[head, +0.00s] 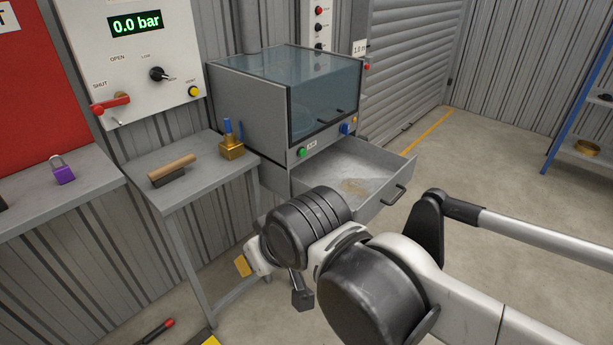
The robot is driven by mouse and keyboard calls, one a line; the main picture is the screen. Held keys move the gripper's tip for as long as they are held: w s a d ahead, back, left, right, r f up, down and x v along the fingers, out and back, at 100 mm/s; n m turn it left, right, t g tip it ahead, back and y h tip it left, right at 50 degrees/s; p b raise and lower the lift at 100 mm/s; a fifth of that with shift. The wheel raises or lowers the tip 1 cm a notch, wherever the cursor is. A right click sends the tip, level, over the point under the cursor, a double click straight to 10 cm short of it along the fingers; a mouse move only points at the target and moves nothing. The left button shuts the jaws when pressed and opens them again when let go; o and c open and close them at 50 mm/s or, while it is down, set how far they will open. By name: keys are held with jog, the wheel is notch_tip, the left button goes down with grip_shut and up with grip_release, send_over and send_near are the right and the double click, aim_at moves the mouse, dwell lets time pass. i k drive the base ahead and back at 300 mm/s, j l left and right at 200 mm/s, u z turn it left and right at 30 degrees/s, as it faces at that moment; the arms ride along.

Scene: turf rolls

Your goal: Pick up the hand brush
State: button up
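The hand brush (172,171) lies on the small grey table left of the cabinet. It has a light wooden handle and a dark bristle block, and lies at a slant near the table's left side. My gripper (258,262) is at the end of my arm, in front of and to the right of this table, apart from the brush. My wrist hides much of it. A yellow-tipped part and a dark part show, but I cannot tell whether it is open or shut. I see nothing held in it.
A brass block with blue-handled items (231,150) stands on the table's right side. The cabinet's drawer (345,180) is pulled out behind my wrist. A purple padlock (62,170) sits on the left bench. A red-tipped tool (158,329) lies on the floor. Open floor lies at right.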

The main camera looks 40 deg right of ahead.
aim_at(160, 176)
jog(key=i+u, duration=0.4)
jog(key=i, duration=0.4)
jog(key=i+l+u, duration=0.2)
jog(key=i+u, duration=0.15)
jog(key=i, duration=0.45)
